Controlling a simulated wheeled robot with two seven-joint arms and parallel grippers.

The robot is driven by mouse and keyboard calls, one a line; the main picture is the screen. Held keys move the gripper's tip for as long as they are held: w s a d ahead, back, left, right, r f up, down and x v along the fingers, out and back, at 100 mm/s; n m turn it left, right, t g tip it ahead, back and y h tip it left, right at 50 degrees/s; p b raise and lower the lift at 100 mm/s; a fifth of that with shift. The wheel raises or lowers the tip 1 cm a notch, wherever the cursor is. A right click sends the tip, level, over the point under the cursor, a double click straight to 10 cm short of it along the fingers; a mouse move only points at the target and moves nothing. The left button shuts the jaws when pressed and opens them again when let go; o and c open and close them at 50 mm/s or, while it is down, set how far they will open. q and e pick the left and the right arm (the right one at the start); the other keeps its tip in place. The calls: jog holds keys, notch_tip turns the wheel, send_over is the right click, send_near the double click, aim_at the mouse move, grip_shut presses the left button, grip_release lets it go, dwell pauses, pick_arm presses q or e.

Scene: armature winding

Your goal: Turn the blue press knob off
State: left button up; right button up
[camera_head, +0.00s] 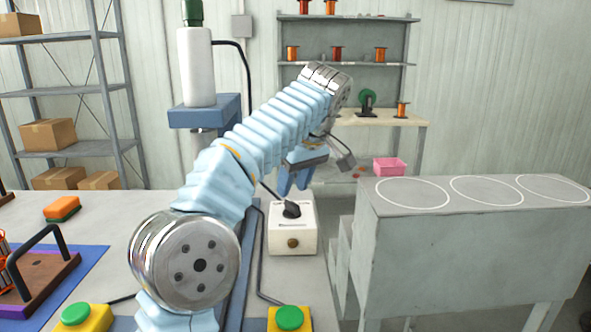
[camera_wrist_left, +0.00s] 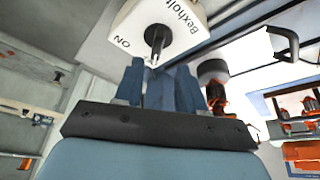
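The knob (camera_head: 291,210) is a black pointer-shaped handle on top of a white switch box (camera_head: 292,240) on the table. In the left wrist view the knob (camera_wrist_left: 157,40) stands on the box's white face, with "ON" lettering beside it. My left gripper (camera_head: 293,183) points down just above and behind the knob. Its blue fingers (camera_wrist_left: 155,88) show a narrow gap in the left wrist view, with nothing between them. The knob lies just beyond the fingertips; I cannot tell whether they touch it. The blue press (camera_head: 204,113) stands behind my arm, partly hidden. My right gripper is not in view.
Two yellow boxes with green buttons (camera_head: 290,318) (camera_head: 75,314) sit at the table's front. A black-handled fixture (camera_head: 45,275) and an orange-and-green block (camera_head: 62,208) lie at left. A grey bench (camera_head: 460,250) stands at right, its circled top empty.

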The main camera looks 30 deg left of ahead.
pick_arm(q)
jog(key=s+d+r, duration=0.6)
jog(key=s+r, duration=0.2)
jog(key=s, duration=0.3)
jog(key=shift+d+r, duration=0.3)
jog(key=shift+d, duration=0.05)
dwell(0.4)
